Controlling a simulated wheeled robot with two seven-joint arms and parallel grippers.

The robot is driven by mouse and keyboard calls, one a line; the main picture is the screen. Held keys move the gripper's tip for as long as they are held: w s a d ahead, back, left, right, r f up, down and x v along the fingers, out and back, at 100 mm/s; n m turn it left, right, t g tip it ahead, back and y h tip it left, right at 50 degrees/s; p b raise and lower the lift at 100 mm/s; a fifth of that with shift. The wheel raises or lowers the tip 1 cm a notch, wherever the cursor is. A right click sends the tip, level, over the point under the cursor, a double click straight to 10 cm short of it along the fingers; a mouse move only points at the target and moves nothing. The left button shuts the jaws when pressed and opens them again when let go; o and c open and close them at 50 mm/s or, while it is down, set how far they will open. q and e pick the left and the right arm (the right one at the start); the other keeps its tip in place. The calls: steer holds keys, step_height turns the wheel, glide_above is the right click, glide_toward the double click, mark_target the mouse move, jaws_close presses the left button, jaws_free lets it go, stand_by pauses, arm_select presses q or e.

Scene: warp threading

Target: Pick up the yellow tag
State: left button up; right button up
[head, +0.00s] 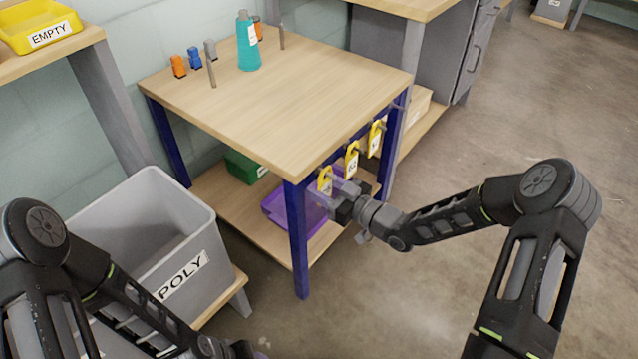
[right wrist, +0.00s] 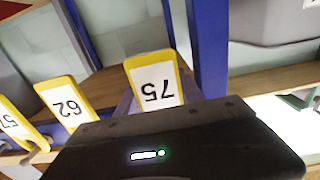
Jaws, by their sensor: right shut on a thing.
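Three yellow tags with white number labels are in a row at the right side of the wooden table: the nearest tag (head: 326,180), the middle tag (head: 351,161) and the farthest tag (head: 375,139). My right gripper (head: 328,194) is at the nearest one and shut on it. In the right wrist view this tag (right wrist: 154,80) reads 75 upside down, its lower part hidden behind the gripper body. The tags 62 (right wrist: 66,104) and 57 (right wrist: 14,122) are left of it. My left gripper (head: 238,350) is mostly cut off at the bottom edge.
The table (head: 280,95) has blue legs and holds a teal bottle (head: 248,45) and small coloured items. A purple bin (head: 283,212) and a green bin (head: 243,166) are on its lower shelf. A grey POLY bin (head: 150,215) stands left. Floor at right is open.

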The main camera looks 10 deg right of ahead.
steer(key=p+v, duration=0.4)
steer(key=v, duration=1.4)
steer(key=shift+r, duration=0.25)
stand_by(0.5)
